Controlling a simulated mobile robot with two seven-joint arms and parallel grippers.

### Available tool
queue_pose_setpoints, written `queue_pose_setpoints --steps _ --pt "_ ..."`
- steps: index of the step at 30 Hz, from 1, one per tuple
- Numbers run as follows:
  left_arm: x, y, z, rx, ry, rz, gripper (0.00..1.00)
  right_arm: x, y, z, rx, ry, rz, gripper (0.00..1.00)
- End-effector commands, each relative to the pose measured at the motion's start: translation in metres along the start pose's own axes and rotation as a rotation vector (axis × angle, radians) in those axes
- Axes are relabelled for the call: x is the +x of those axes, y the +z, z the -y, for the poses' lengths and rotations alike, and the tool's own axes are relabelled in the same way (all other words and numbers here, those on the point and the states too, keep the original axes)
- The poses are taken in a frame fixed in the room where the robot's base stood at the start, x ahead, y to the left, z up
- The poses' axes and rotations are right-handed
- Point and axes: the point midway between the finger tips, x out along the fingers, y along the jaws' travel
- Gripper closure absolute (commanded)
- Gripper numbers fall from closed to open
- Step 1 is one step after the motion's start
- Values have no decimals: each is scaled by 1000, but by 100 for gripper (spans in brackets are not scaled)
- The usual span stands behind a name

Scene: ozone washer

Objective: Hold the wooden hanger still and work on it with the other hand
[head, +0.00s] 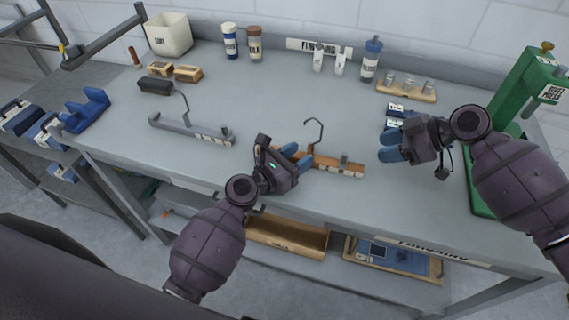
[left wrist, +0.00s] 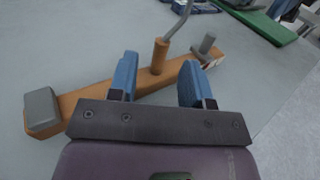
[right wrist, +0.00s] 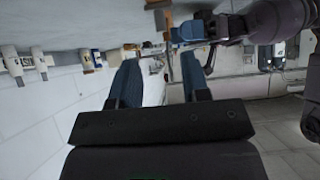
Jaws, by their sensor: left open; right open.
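The wooden hanger (head: 346,168) lies on the grey workbench near its front middle, with a metal hook curving up from its centre. In the left wrist view the orange-brown bar (left wrist: 85,97) has a grey block on one end and a grey peg towards the other. My left gripper (head: 298,155) is open at the hanger; its blue fingers (left wrist: 158,80) are spread beside the hook's wooden stub. I cannot tell whether they touch the bar. My right gripper (head: 388,146) is open and empty, above the bench to the right of the hanger; its fingers (right wrist: 161,80) show nothing between them.
A grey hanger-shaped fixture (head: 190,130) lies left of the hanger. A green press (head: 520,95) stands at the right end. Bottles (head: 370,60), a wooden rack of metal pieces (head: 406,91) and a white bin (head: 168,35) line the back. The bench's middle is clear.

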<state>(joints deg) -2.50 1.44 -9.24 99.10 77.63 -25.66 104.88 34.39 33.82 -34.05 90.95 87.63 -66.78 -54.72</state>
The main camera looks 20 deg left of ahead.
Motion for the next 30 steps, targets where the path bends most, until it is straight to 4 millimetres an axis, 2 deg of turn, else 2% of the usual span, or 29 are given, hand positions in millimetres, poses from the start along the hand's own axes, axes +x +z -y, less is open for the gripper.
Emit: queue_pose_setpoints --steps 3,9,21,23,30 --pt "18 1 1 -1 -2 1 55 0 0 0 0 0 0 57" --pt "36 0 0 0 0 0 55 0 0 0 0 0 0 57" --pt "41 0 0 1 0 0 55 0 0 0 0 0 0 57" --pt "41 0 0 1 0 0 63 0 0 0 0 0 0 57" --pt "40 0 0 1 0 0 99 0 0 0 0 0 0 57"
